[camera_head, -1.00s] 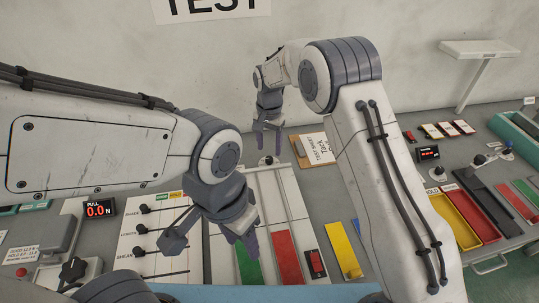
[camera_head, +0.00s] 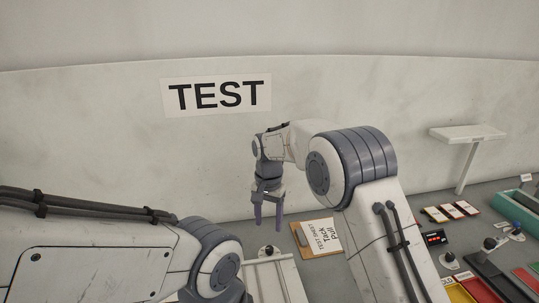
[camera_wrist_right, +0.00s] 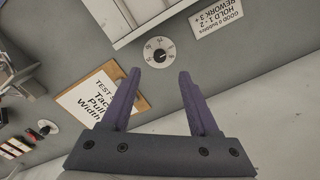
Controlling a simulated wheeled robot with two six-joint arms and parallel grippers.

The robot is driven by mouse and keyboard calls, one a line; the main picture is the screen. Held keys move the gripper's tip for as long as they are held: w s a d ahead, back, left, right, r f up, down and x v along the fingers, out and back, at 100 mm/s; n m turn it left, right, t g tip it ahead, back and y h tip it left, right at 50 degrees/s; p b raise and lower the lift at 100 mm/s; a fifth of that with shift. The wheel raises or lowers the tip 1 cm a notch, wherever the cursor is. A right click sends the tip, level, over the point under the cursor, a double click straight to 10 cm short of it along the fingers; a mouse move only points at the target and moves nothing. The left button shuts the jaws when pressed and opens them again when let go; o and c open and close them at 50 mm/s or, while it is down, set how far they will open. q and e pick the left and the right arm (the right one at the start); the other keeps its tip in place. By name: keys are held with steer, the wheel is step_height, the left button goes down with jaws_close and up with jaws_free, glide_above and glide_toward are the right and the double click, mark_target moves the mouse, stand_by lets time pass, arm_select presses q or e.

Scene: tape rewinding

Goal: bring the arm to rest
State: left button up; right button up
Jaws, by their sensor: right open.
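My right gripper (camera_head: 267,212) hangs pointing down over the back of the bench, in front of the wall. In the right wrist view its two purple fingers (camera_wrist_right: 160,98) stand apart with nothing between them. A clipboard with a test sheet (camera_head: 317,239) lies on the bench to the right of the gripper; in the right wrist view the clipboard (camera_wrist_right: 97,105) shows left of the fingers. My left arm comes in from the lower left of the head view, but its gripper is below the picture's edge.
A dial (camera_wrist_right: 160,51) and a printed label (camera_wrist_right: 222,21) are on the grey bench. A white panel (camera_head: 270,280) lies below the right gripper. A white raised stand (camera_head: 467,133), small cards (camera_head: 450,212) and a teal tray (camera_head: 520,212) are at the right.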

steer(key=s+a+r+n, duration=0.1)
steer(key=s+r+n, duration=0.2)
steer(key=s, duration=0.5)
steer(key=s+r+n, duration=0.3)
steer(key=s+r, duration=0.1)
steer(key=s, duration=0.5)
steer(key=s+d+f+n, duration=0.1)
steer(key=s+d+n, duration=0.2)
steer(key=s, duration=0.6)
steer(key=s+d+f+n+y, duration=0.1)
steer(key=s+d+n, duration=0.2)
steer(key=s, duration=0.6)
steer(key=shift+f, duration=0.1)
steer(key=shift+c, duration=0.3)
